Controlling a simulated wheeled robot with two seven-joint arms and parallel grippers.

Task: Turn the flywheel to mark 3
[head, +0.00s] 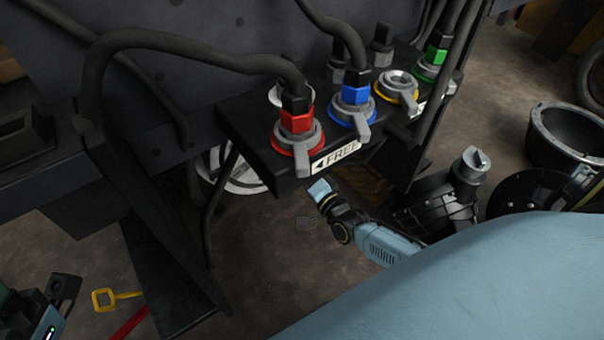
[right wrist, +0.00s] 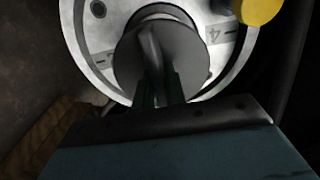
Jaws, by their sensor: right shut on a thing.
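The pale metal flywheel (head: 238,172) is half hidden below the connector block in the head view. In the right wrist view the flywheel (right wrist: 88,42) fills the top, with a plate marked 4 (right wrist: 214,33) right of the hub and another plate (right wrist: 104,59), hard to read, at left. My right gripper (right wrist: 160,88) is shut on the grey handle (right wrist: 152,50) at the hub. In the head view its fingers are hidden under the block. Part of what looks like my left wrist (head: 45,318) shows at the bottom left corner; its fingertips are not clear.
The black connector block (head: 262,150) carries red, blue, yellow and green ringed sockets and a FREE label (head: 336,157) with an arrow. Thick cables hang around it. A yellow part (right wrist: 258,10) sits near the wheel rim. A black housing (head: 440,205) stands at right.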

